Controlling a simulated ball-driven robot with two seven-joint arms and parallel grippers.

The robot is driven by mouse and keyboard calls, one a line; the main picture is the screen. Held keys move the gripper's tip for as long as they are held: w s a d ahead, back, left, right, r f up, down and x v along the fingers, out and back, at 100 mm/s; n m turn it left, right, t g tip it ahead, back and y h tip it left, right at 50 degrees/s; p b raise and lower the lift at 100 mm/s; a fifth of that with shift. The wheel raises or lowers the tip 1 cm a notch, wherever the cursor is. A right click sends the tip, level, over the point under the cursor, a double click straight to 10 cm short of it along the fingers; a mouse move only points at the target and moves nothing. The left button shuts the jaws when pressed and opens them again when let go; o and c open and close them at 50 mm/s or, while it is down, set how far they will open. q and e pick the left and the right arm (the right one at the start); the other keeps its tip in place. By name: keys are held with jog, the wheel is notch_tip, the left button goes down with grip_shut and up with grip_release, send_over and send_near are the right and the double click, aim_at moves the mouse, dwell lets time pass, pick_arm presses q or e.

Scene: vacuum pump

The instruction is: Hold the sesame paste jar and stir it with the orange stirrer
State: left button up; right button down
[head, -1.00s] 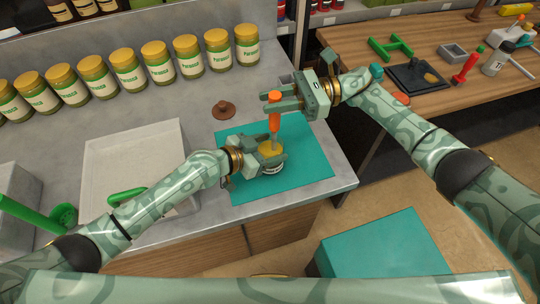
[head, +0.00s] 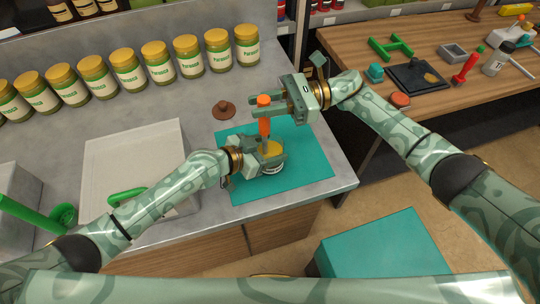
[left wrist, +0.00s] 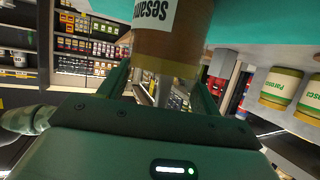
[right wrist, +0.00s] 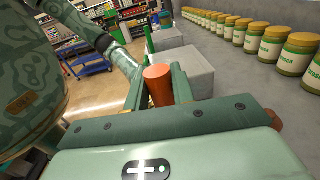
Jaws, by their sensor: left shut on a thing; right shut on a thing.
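The sesame paste jar (head: 273,151) stands on the teal mat (head: 307,177), its yellowish contents showing at the top. My left gripper (head: 267,161) is shut on the jar from its left side. In the left wrist view the jar (left wrist: 172,38) shows its "sesame" label between the fingers. My right gripper (head: 272,108) is shut on the orange stirrer (head: 264,127), above the jar. The stirrer is nearly upright, its lower end at the jar's mouth, partly hidden by the left gripper. Its orange handle (right wrist: 158,86) is between the fingers in the right wrist view.
A brown lid with a knob (head: 223,109) lies on the counter behind the mat. A row of jars (head: 189,57) stands at the back. A wooden table (head: 437,60) with tools is at right.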

jog(key=shift+d, duration=0.15)
jog(key=shift+s+d, duration=0.45)
jog(key=shift+d, duration=0.35)
jog(key=shift+w+d, duration=0.25)
jog(key=shift+w, duration=0.2)
jog(key=shift+w+d, duration=0.2)
jog(key=shift+w, duration=0.25)
jog(key=shift+w+a, duration=0.25)
jog(key=shift+a, duration=0.25)
jog(key=shift+w+a, duration=0.2)
jog(key=shift+a, duration=0.25)
